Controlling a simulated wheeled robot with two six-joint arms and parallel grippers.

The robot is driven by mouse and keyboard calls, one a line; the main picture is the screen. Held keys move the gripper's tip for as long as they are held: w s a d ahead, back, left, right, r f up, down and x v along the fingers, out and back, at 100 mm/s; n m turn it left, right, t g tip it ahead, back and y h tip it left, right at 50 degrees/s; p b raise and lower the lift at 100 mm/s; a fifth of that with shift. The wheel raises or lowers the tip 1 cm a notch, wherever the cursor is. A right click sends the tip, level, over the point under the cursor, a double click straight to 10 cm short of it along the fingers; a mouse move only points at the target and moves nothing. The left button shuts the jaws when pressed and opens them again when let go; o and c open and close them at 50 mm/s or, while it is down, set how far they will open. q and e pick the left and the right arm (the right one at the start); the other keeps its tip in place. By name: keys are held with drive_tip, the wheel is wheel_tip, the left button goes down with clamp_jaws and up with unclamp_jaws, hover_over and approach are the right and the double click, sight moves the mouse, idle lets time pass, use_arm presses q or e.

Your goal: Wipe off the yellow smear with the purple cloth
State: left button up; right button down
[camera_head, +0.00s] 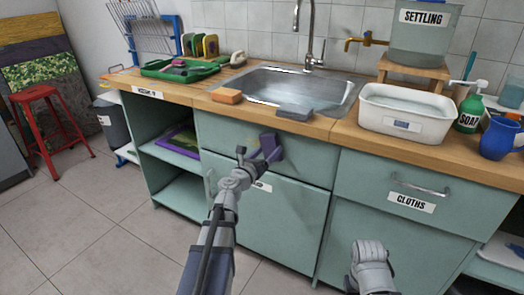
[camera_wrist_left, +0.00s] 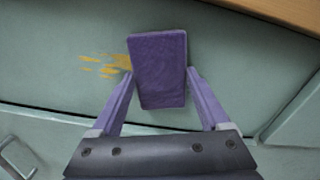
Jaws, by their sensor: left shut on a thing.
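The purple cloth (camera_wrist_left: 158,62) is a folded block between the two purple fingers of my left gripper (camera_wrist_left: 160,88), which is shut on it. In the head view the cloth (camera_head: 272,147) and my left gripper (camera_head: 259,156) are in front of the pale green panel below the sink. The yellow smear (camera_wrist_left: 97,66) is a set of orange-yellow streaks on that panel, just left of the cloth in the wrist view; its right end meets the cloth's edge and may continue behind it.
The wooden counter edge (camera_head: 232,116) runs above the panel. An orange sponge (camera_head: 227,96) and a grey block (camera_head: 295,112) lie near that edge. A drawer labelled CLOTHS (camera_head: 374,199) with a protruding handle is to the right. Open shelves are to the left.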

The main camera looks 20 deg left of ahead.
sight(246, 138)
use_arm(q)
drive_tip(key=shift+w, duration=0.15)
drive_tip(key=shift+a, duration=1.85)
drive_tip(key=shift+w+a, duration=0.1)
drive_tip(key=shift+a, duration=1.7)
drive_tip(key=shift+a, duration=0.1)
drive_tip(key=shift+w+a, duration=0.15)
drive_tip(key=shift+a, duration=0.7)
drive_tip(key=shift+w+a, duration=0.1)
drive_tip(key=shift+a, duration=0.7)
drive_tip(key=shift+s, duration=0.1)
